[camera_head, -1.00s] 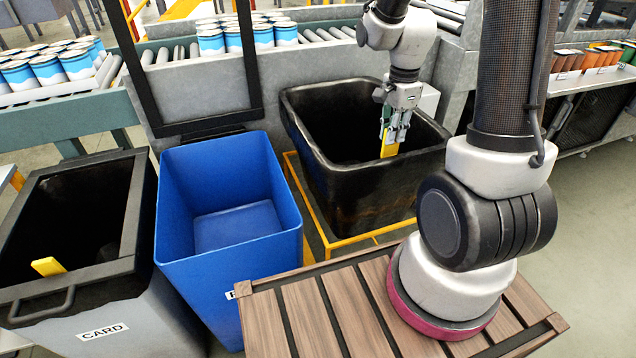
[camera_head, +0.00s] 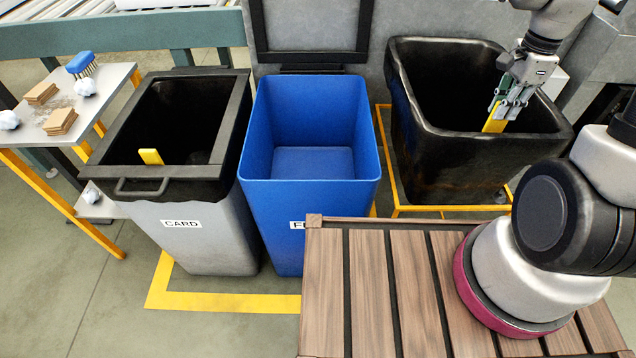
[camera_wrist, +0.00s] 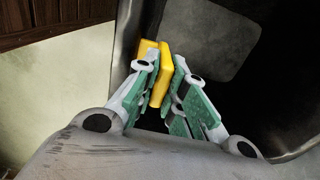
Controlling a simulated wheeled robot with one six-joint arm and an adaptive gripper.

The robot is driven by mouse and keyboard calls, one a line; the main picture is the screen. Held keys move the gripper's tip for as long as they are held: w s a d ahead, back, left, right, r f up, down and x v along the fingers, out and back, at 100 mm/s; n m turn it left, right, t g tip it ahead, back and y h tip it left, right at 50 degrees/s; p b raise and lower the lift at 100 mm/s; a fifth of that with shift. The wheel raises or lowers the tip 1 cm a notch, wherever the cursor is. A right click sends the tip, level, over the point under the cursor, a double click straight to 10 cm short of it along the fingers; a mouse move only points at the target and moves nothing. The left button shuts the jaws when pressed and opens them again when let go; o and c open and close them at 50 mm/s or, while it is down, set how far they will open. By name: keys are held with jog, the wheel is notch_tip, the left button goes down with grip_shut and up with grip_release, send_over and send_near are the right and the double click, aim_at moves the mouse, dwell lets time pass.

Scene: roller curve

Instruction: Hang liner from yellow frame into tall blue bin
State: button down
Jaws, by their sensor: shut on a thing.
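The black liner (camera_head: 470,165) stands open-topped in the yellow frame (camera_head: 391,175), right of the tall blue bin (camera_head: 310,215). The blue bin is open, and its bare blue floor shows. My gripper (camera_head: 503,108) is over the liner's opening, shut on a yellow tab (camera_head: 494,122). The tab also shows between my fingers in the wrist view (camera_wrist: 158,85). I cannot tell from the pictures exactly how the tab joins the liner. The liner's inside is dark.
A grey bin labelled CARD (camera_head: 205,235) with a dark rim and a yellow tab (camera_head: 151,157) stands left of the blue bin. A small table (camera_head: 105,85) holds a brush and scraps. A black upright frame (camera_head: 312,58) stands behind the blue bin. A slatted wooden deck (camera_head: 372,300) is in front.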

jog(key=shift+w+r, duration=0.15)
jog(key=shift+r, duration=0.2)
notch_tip(320, 180, up, 24)
jog(key=s, duration=0.1)
jog(key=shift+r, duration=0.15)
